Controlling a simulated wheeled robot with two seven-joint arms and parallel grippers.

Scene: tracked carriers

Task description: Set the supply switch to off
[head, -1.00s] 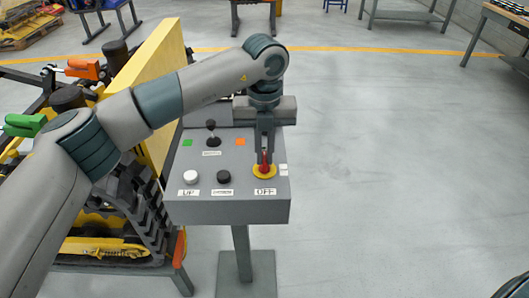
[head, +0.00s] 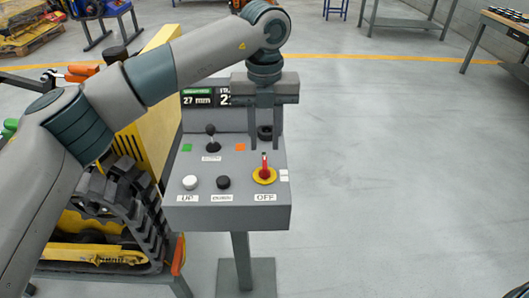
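The grey control console (head: 180,213) stands on a post in the middle of the view. The supply switch (head: 264,168) is a red handle on a round yellow base at the console's right side, above an "OFF" label (head: 265,197). Its handle points away from me, toward the back of the panel. My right gripper is not in view.
A black lever (head: 211,137), a white button (head: 190,182) and a black button (head: 223,182) share the panel. A display reading "27 mm" (head: 198,100) is at its back. A yellow tracked carrier (head: 95,255) stands left.

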